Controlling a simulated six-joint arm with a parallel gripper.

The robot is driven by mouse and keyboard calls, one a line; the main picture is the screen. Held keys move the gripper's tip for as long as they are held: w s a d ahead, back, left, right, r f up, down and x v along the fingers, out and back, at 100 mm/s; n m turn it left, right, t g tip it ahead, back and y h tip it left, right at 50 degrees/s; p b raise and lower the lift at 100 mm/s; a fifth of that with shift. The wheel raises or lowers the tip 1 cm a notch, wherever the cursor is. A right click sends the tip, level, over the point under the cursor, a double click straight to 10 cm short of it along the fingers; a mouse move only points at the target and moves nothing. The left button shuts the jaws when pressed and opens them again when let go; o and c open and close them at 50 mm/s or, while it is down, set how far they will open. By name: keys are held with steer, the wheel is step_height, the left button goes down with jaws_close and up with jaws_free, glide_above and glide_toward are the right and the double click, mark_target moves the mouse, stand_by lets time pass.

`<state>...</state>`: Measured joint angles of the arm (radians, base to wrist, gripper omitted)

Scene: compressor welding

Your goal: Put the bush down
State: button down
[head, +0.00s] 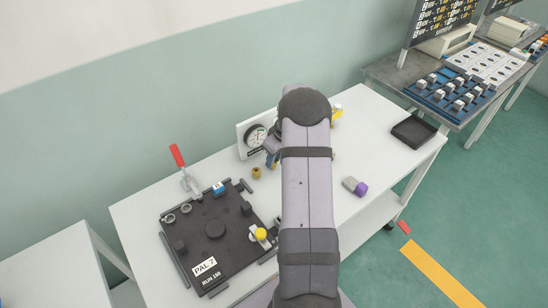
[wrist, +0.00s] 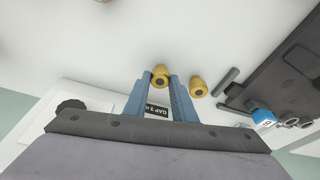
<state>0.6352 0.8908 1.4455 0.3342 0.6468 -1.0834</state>
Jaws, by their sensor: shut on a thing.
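My gripper (wrist: 157,80) has its two blue fingers around a brass-coloured bush (wrist: 160,76), which sits between the fingertips over the white table (wrist: 230,35). I cannot tell whether the held bush touches the tabletop. A second brass bush (wrist: 198,88) stands just right of the fingers in the wrist view, apart from them. In the head view a bush (head: 256,172) stands on the table in front of the dial gauge. The blue fingers (head: 271,160) show beside my arm there, and the arm hides much of the area behind it.
A black pallet (head: 215,250) marked PAL 7, with a red-handled clamp (head: 178,156) behind it, lies at left. The dial gauge (head: 256,136) stands close to my gripper. A grey and purple part (head: 355,187) and an empty black tray (head: 413,131) lie at right, with clear table between.

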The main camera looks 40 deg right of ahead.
steer(key=shift+f, duration=0.15)
steer(key=c, duration=1.5)
jaws_free()
steer(key=b+v, duration=0.2)
steer(key=v, duration=1)
steer(key=shift+b, duration=0.3)
